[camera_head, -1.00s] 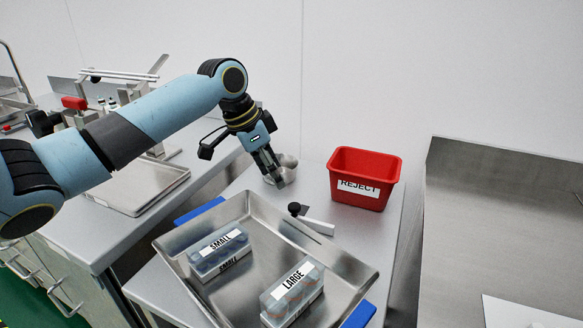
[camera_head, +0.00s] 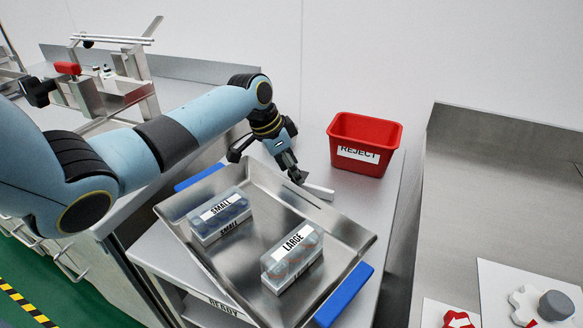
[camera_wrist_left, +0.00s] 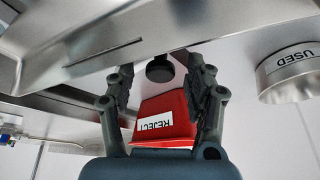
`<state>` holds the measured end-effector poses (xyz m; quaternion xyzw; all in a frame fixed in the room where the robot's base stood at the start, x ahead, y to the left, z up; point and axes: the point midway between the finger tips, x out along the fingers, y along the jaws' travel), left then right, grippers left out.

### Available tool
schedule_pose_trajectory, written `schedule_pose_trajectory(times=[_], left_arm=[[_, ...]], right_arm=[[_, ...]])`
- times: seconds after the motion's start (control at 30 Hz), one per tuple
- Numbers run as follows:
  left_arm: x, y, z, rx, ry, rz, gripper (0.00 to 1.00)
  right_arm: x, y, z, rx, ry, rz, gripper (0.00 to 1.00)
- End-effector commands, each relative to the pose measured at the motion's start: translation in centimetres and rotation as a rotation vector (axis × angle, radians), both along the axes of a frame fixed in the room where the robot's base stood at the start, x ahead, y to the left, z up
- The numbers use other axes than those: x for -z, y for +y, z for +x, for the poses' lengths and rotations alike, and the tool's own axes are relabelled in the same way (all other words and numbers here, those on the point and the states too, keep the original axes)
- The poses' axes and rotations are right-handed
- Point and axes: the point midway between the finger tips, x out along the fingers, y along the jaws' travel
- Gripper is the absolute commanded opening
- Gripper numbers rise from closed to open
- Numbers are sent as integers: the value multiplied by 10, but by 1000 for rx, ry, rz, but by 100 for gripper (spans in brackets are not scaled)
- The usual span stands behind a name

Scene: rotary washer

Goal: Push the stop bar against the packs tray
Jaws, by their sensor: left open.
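The stop bar (camera_head: 319,191) is a light strip lying by the far rim of the packs tray (camera_head: 350,235). My left gripper (camera_head: 297,177) is low over the bar's left end, which it hides in the head view. In the left wrist view a black knob (camera_wrist_left: 160,68) shows between the two open fingers; I cannot tell whether they touch it. The steel tray holds a clear pack marked SMALL (camera_head: 220,213) and one marked LARGE (camera_head: 292,256). I cannot tell whether the bar touches the tray. My right gripper is not in view.
A red REJECT bin (camera_head: 364,143) stands just behind and right of the bar. A cup marked USED (camera_wrist_left: 289,73) shows in the left wrist view. Blue handles (camera_head: 345,293) flank the tray. A steel fixture with a red grip (camera_head: 67,68) stands on the left counter.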

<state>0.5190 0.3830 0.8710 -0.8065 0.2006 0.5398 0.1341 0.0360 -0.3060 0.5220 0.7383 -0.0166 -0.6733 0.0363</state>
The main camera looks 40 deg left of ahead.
Motion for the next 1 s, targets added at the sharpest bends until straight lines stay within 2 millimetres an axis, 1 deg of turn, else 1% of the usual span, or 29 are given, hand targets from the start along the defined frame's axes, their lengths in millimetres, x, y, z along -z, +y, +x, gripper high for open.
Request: schedule_pose_trajectory(times=[0.13, 0.53, 0.8, 0.93, 1.0], left_arm=[[0, 0, 0, 0, 0, 0, 53], [-1, 0, 0, 0, 0, 0, 1], [-1, 0, 0, -1, 0, 0, 0], [-3, 1, 3, -3, 0, -1, 0], [-2, 1, 3, -1, -1, -1, 0]], right_arm=[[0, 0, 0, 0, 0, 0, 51], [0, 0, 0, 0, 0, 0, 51], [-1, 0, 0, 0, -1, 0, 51], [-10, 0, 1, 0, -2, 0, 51], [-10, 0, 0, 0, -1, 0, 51]])
